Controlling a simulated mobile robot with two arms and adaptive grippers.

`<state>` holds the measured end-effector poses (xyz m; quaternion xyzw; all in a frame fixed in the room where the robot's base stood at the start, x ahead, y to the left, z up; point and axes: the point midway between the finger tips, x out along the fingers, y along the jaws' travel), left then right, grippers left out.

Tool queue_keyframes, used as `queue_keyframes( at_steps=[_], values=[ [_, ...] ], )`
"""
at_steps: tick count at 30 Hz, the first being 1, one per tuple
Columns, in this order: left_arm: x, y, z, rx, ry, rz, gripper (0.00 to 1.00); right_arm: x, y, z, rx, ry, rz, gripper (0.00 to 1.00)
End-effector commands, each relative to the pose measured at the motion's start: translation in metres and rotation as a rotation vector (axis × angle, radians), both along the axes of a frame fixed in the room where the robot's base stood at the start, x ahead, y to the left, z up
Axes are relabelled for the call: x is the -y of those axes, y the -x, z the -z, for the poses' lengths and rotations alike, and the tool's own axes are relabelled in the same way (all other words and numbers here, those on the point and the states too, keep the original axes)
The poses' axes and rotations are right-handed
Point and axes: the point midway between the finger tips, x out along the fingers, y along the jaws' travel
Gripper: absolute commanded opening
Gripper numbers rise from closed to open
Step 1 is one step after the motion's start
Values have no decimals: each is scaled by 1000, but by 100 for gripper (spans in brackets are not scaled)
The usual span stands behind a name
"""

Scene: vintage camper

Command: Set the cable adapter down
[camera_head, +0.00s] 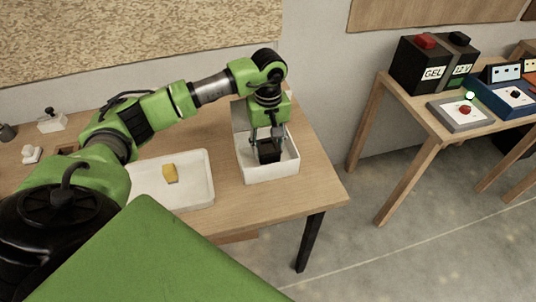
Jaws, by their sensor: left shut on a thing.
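My left gripper (268,138) points straight down over an open white box (270,173) near the right end of the wooden table. It is shut on a small black thing (269,153), which I take to be the cable adapter. The black thing is inside the box's outline; I cannot tell whether it touches the box floor. The fingers partly cover it. My right gripper is not in view.
A white tray (200,193) with a yellow block (170,173) lies left of the box. Small white items are at the table's (313,187) far left. A second table at right holds black boxes (420,66) and button panels (461,112). Floor between the tables is clear.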

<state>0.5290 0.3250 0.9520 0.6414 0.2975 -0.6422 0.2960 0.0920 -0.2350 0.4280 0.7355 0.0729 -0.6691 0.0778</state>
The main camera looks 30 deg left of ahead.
Motion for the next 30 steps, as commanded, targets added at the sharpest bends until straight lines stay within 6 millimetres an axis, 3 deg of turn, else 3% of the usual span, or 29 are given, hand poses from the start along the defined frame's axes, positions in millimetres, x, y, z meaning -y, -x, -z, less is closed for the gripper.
queue_keyframes(
  at_steps=[13, 24, 25, 26, 27, 30],
  values=[
    [1, 0, 46, -1, 1, 2, 13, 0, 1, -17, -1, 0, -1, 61],
    [1, -1, 53, 4, 0, 3, 13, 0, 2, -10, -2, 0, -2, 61],
    [1, -1, 53, 3, 0, 3, 44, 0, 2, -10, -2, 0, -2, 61],
    [1, -1, 52, 2, 1, 3, 51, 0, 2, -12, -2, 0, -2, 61],
    [1, 0, 52, 2, 1, 3, 58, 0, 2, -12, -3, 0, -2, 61],
    [1, 0, 52, 1, 0, 3, 58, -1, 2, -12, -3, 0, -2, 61]
  ],
)
